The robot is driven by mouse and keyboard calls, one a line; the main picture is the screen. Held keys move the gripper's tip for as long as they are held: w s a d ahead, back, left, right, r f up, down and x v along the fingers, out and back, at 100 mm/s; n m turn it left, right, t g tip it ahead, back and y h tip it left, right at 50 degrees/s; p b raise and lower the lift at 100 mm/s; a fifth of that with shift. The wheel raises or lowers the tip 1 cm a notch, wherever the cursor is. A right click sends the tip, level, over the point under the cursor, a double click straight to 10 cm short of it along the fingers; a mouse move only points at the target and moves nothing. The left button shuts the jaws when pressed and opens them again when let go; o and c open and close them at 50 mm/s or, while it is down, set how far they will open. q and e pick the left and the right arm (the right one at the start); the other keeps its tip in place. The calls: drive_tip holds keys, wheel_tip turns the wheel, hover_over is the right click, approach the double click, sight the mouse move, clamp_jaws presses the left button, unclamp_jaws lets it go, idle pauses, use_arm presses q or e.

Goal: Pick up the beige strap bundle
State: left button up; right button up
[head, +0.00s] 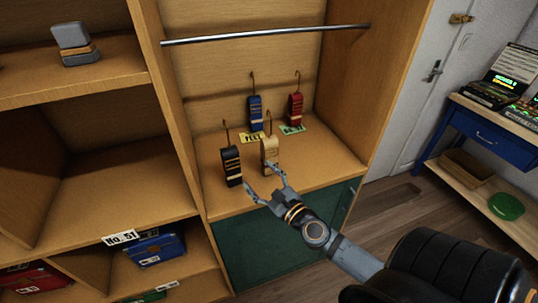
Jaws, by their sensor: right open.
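The beige strap bundle (270,149) stands upright on the wooden cabinet shelf, with a thin hook rising from its top. My right gripper (264,182) is open and empty just in front of it, its fingers spread at the shelf's front edge. One fingertip overlaps the lower part of the beige bundle in the picture; I cannot tell whether they touch. My left gripper is not in view.
A black bundle (231,165) stands close left of the beige one. A blue bundle (255,112) and a red bundle (295,108) stand behind. A metal rail (265,35) crosses above. A green panel (285,236) is below the shelf.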

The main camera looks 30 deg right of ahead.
sight(272, 154)
drive_tip(key=d+m+h, duration=0.1)
drive_tip(key=d+m, duration=0.1)
drive_tip(key=m, duration=0.1)
drive_tip(key=d+f+m+h, duration=0.1)
drive_tip(key=d+m+h, duration=0.1)
drive_tip(key=d+m, duration=0.1)
drive_tip(key=d+f+m+g+h, duration=0.1)
drive_tip(key=d+m+h, duration=0.1)
drive_tip(key=d, duration=0.1)
drive_tip(key=shift+d+f+m, duration=0.15)
drive_tip(key=shift+m, duration=0.25)
drive_tip(key=p+x, duration=0.1)
drive_tip(key=x, duration=0.4)
drive_tip(key=shift+w, duration=0.25)
drive_tip(key=shift+w+r+p, duration=0.25)
drive_tip(key=shift+w+p, duration=0.05)
drive_tip(key=shift+p, duration=0.05)
drive_tip(key=p+x, duration=0.1)
drive_tip(key=x, duration=0.3)
drive_tip(key=shift+r, duration=0.15)
drive_tip(key=shift+w, duration=0.35)
drive_tip(key=shift+s, duration=0.15)
drive_tip(key=c, duration=1.4)
